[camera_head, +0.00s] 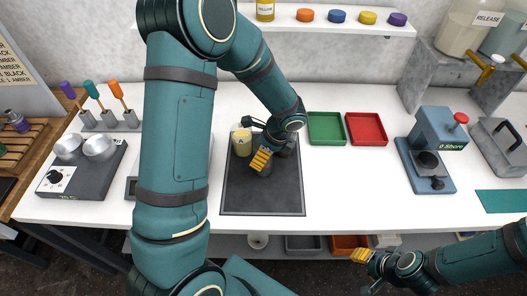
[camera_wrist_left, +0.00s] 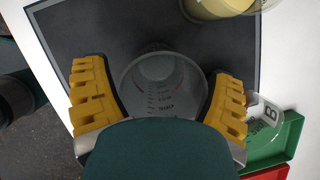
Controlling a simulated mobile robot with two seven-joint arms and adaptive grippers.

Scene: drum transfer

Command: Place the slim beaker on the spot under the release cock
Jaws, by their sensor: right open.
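A clear beaker (camera_wrist_left: 164,82) with graduation marks stands on the dark mat (camera_head: 262,202) in the left wrist view. The fingers of my left gripper (camera_wrist_left: 161,92) lie on either side of it. Whether they press on its wall, I cannot tell. In the head view my left gripper (camera_head: 262,158) is over the mat and largely hides the beaker. At the back right, a tank (camera_head: 463,32) labelled RELEASE has a brass cock (camera_head: 486,69). I cannot make out a marked spot below it. My right gripper (camera_head: 366,259) is open and empty, in front of the table's front edge.
A vessel with pale yellow contents (camera_head: 242,141) stands beside my left gripper. Green (camera_head: 325,143) and red (camera_head: 366,144) trays lie to its right. The table between trays and device is clear.

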